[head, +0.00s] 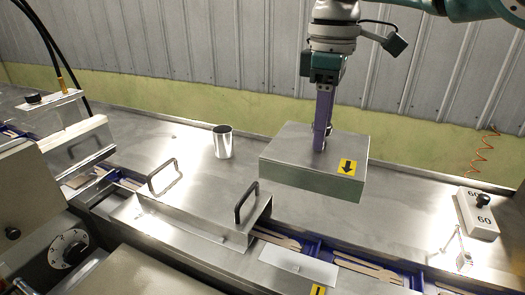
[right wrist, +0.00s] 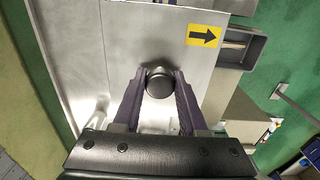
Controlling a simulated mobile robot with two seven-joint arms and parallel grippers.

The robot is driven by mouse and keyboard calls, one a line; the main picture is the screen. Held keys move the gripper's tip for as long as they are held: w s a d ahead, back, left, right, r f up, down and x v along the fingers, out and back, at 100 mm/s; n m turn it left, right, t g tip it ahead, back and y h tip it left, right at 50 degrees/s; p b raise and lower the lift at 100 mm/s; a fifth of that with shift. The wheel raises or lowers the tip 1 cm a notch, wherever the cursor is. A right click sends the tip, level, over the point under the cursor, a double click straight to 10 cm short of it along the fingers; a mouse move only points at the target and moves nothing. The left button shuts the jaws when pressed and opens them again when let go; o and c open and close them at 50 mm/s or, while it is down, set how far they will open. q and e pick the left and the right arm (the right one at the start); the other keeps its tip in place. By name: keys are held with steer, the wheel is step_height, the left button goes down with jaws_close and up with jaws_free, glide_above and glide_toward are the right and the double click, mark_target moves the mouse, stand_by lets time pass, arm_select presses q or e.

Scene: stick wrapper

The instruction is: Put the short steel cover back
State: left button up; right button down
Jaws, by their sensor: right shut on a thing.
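The short steel cover (head: 300,153) is a box-shaped metal lid with a yellow arrow label (head: 347,166) pointing down at its front. My right gripper (head: 320,145) is shut on the cover's top knob and appears to hold the cover above the steel table, behind the open track. In the right wrist view, the dark round knob (right wrist: 160,84) sits between the purple fingers, and the cover's top (right wrist: 130,45) spreads out beyond it. The blue-edged track (head: 318,250) is uncovered to the right of the long handled cover, with wooden pieces (head: 370,268) lying in it. My left gripper is not in view.
A long steel cover (head: 195,222) with two black handles lies over the track at the left. A pale plate (head: 300,263) and a second yellow label (head: 317,291) are in front of the track. A metal cup (head: 222,142) stands behind. A box marked 60 (head: 478,214) is at right.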

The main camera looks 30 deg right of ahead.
steer(key=shift+d+f, duration=0.2)
steer(key=shift+f, duration=0.05)
step_height(320, 180, down, 19)
steer(key=b, duration=2)
steer(key=shift+f, duration=0.2)
steer(key=shift+a, duration=0.1)
steer(key=shift+f, duration=0.1)
steer(key=shift+c, duration=2.3)
jaws_free()
step_height(320, 180, up, 12)
steer(key=shift+p, duration=0.45)
